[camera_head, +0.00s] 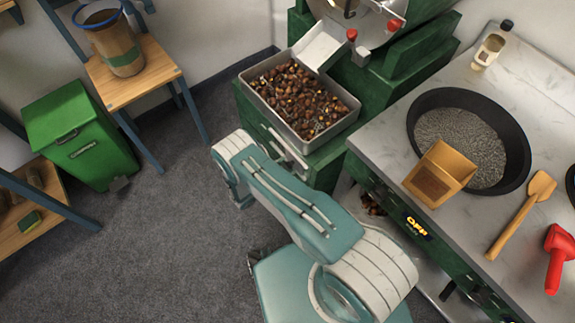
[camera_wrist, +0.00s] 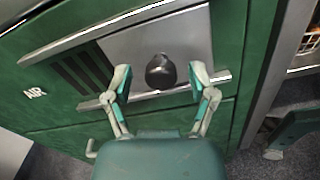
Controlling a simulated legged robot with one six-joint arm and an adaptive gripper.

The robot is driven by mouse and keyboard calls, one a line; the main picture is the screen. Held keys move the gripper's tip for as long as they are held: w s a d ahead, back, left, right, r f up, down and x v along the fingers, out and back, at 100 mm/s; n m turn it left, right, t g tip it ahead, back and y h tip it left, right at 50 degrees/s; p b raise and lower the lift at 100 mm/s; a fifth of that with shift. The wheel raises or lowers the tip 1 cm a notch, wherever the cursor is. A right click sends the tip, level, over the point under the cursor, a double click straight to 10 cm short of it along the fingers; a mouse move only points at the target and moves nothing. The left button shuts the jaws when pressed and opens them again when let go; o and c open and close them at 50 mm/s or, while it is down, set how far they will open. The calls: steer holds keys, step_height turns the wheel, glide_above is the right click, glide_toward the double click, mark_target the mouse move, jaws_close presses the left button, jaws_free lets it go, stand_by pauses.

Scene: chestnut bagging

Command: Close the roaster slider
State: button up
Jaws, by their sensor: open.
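In the wrist view, a grey metal slider plate (camera_wrist: 190,43) sits in a frame on the green roaster front (camera_wrist: 45,60). A dark round knob (camera_wrist: 160,71) stands out from the plate. Dark slots (camera_wrist: 77,72) show uncovered to the left of the plate. My gripper (camera_wrist: 160,84) is open, with one finger on each side of the knob. There are gaps between the fingers and the knob, and I cannot tell whether the tips reach its depth.
A metal tray of chestnuts (camera_head: 249,84) stands below the roaster chute. A counter (camera_head: 545,75) at right holds a black pan (camera_head: 414,112), a paper bag (camera_head: 440,174), a wooden spatula (camera_head: 520,215) and a red scoop (camera_head: 556,258).

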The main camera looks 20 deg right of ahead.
mark_target(282, 147)
steer(key=shift+d, duration=0.2)
jaws_close()
steer(key=w+a, duration=0.1)
steer(key=w, duration=0.1)
steer(key=w+a, duration=0.1)
steer(key=w, duration=0.2)
steer(key=w+a, duration=0.1)
steer(key=w, duration=0.1)
steer(key=shift+w+f, duration=0.1)
steer(key=shift+w, duration=0.05)
steer(key=shift+w+a, duration=0.2)
steer(key=shift+w, duration=0.4)
jaws_free()
steer(key=shift+w, duration=0.1)
steer(key=shift+a, duration=0.15)
